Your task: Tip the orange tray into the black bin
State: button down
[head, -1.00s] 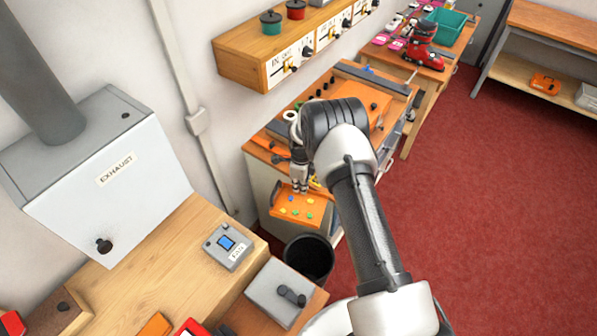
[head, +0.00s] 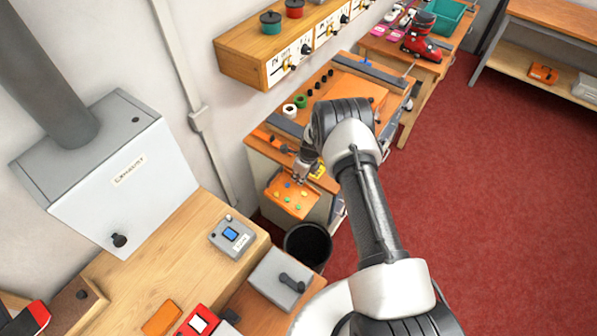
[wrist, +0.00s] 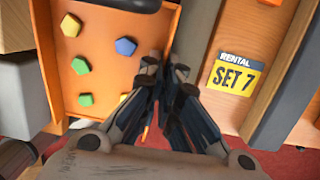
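The orange tray (head: 283,204) juts out past the near end of the workbench, with several small yellow, green and blue pieces in it. It looks roughly level. In the wrist view the tray (wrist: 103,85) fills the left side, pieces lying on its floor. My gripper (head: 303,172) is at the tray's bench-side edge. In the wrist view the fingers of my gripper (wrist: 165,68) are close together at the tray's right wall and appear closed on it; the contact is partly hidden. The black bin (head: 308,245) stands open on the floor, below and nearer than the tray.
The workbench (head: 335,190) carries tape rolls (head: 290,110) and tools. A yellow "SET 7" card (wrist: 236,75) lies on it beside my fingers. A grey box with a handle (head: 280,278) stands close to the bin. Red floor (head: 480,200) is open to the right.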

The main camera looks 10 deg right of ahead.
aim_at(307, 190)
jog(key=shift+s+d+f+t+y+b, duration=0.1)
jog(key=shift+d+f+t+y+b, duration=0.15)
jog(key=shift+b, duration=0.35)
jog(key=shift+s+f+t+y+b, duration=0.15)
jog(key=shift+f+b, duration=0.2)
jog(key=shift+b, duration=0.25)
jog(key=b, duration=0.2)
jog(key=shift+d+f+t+b, duration=0.25)
jog(key=shift+t+b, duration=0.05)
jog(key=f+t+y+b, duration=0.1)
jog(key=b, duration=0.7)
jog(key=s+d+f+y+b, duration=0.1)
jog(key=f+b, duration=0.1)
jog(key=b, duration=0.6)
jog(key=shift+s+d+f+t+b, duration=0.1)
jog(key=shift+s+f+t+b, duration=0.1)
jog(key=shift+t+b, duration=0.2)
jog(key=shift+f+b, duration=0.15)
jog(key=shift+b, duration=0.45)
jog(key=shift+s+d+f+b, duration=0.15)
jog(key=shift+f+b, duration=0.15)
jog(key=shift+b, duration=0.7)
jog(key=shift+s+d+f+t+y+b, duration=0.1)
jog(key=shift+f+t+y+b, duration=0.25)
jog(key=shift+b, duration=0.65)
